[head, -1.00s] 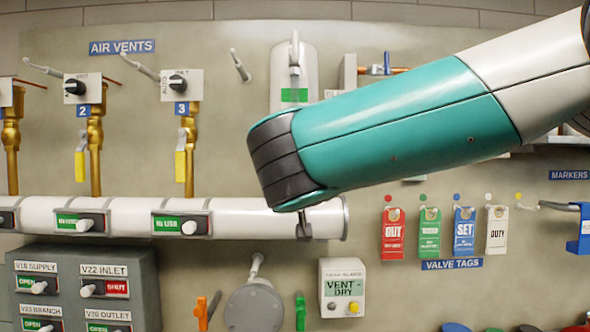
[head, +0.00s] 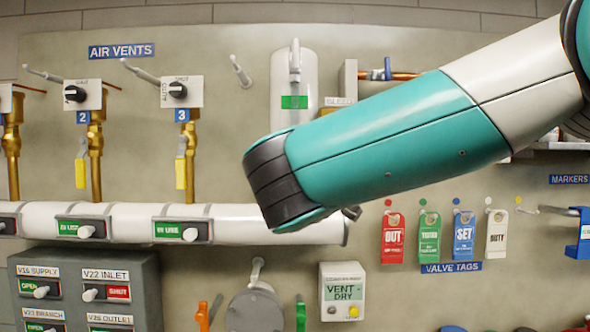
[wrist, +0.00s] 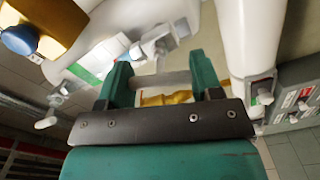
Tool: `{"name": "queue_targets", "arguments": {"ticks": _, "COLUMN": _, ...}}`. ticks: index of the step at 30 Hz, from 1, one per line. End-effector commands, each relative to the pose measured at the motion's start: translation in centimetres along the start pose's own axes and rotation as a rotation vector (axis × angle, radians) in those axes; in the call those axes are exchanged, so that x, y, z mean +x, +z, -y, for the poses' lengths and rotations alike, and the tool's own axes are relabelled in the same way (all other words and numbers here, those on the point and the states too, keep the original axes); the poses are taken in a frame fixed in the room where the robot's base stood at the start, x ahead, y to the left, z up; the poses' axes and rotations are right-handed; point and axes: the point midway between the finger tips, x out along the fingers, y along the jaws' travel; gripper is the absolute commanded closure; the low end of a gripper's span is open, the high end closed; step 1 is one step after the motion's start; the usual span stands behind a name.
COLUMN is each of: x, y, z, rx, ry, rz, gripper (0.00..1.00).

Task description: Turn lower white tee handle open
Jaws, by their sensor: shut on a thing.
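In the wrist view my gripper (wrist: 162,68) has its two green fingers on either side of a pale grey-white bar, which I take to be the white tee handle (wrist: 163,80). It is shut on this bar, which spans the gap between the fingers. How the bar joins its valve is hidden. In the head view the arm's dark end cap and teal link cover the gripper and the held handle, in front of the right end of the white horizontal pipe (head: 130,217).
A grey box of labelled switches (head: 140,280) is at lower left. A white upright cylinder (head: 283,75) stands behind the arm. Coloured valve tags (head: 429,238) hang at right. A VENT-DRY box (head: 342,290) sits below the arm.

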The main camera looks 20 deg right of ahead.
Motion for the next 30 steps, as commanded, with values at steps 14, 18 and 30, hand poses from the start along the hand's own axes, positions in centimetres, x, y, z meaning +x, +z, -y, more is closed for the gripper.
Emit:
{"name": "queue_targets", "arguments": {"ticks": 14, "x": -0.02, "y": -0.09, "z": -0.09, "rx": -0.289, "ry": 0.0, "rz": -0.001, "gripper": 0.64}}
{"name": "queue_targets", "arguments": {"ticks": 18, "x": -0.02, "y": -0.07, "z": -0.01, "rx": -0.324, "ry": 0.0, "rz": -0.001, "gripper": 0.64}}
{"name": "queue_targets", "arguments": {"ticks": 30, "x": -0.01, "y": -0.03, "z": 0.07, "rx": -0.345, "ry": 0.0, "rz": -0.001, "gripper": 0.64}}
